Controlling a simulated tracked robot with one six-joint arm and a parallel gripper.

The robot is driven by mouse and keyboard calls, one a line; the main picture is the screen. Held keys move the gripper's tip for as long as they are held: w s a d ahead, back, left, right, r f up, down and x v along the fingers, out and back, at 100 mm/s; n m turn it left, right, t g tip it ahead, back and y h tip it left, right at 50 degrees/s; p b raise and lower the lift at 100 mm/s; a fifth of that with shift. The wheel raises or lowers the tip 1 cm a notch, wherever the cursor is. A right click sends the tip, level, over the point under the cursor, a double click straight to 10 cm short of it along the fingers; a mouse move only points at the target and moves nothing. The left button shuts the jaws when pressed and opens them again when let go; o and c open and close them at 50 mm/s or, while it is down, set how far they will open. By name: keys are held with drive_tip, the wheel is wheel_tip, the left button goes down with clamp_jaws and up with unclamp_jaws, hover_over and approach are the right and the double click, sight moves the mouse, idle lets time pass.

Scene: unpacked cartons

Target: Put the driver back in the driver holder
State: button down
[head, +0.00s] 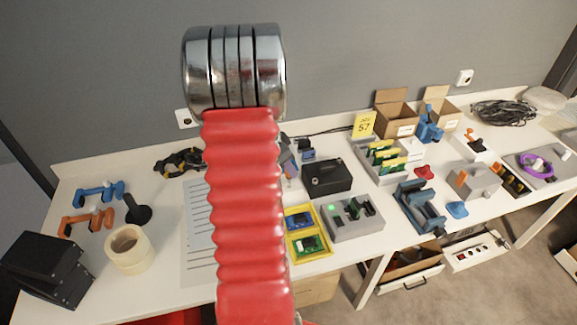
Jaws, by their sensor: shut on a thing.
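My own red ribbed arm fills the middle of the head view, with a stack of metal rings at its top. My gripper does not show, and neither does anything it holds. I cannot make out a driver anywhere on the white bench (165,290). I cannot tell for sure which thing is the driver holder. A small black piece with a round base (137,212) stands at the left. A grey block with an orange part (475,181) stands at the right. The arm hides part of the bench's middle.
Black boxes (45,268) and a tape roll (129,248) stand front left. Orange (85,222) and blue (98,193) tools lie behind. Yellow trays (309,243), a grey device (352,219), a blue vise (418,208) and open cartons (395,118) crowd the right.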

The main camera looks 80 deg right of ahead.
drive_tip(key=shift+f, duration=1.5)
drive_tip(key=c, duration=1.4)
unclamp_jaws()
drive_tip(key=shift+c, duration=0.2)
drive_tip(key=v, duration=1.3)
drive_tip(key=shift+r, duration=0.35)
drive_tip(key=shift+w, duration=0.1)
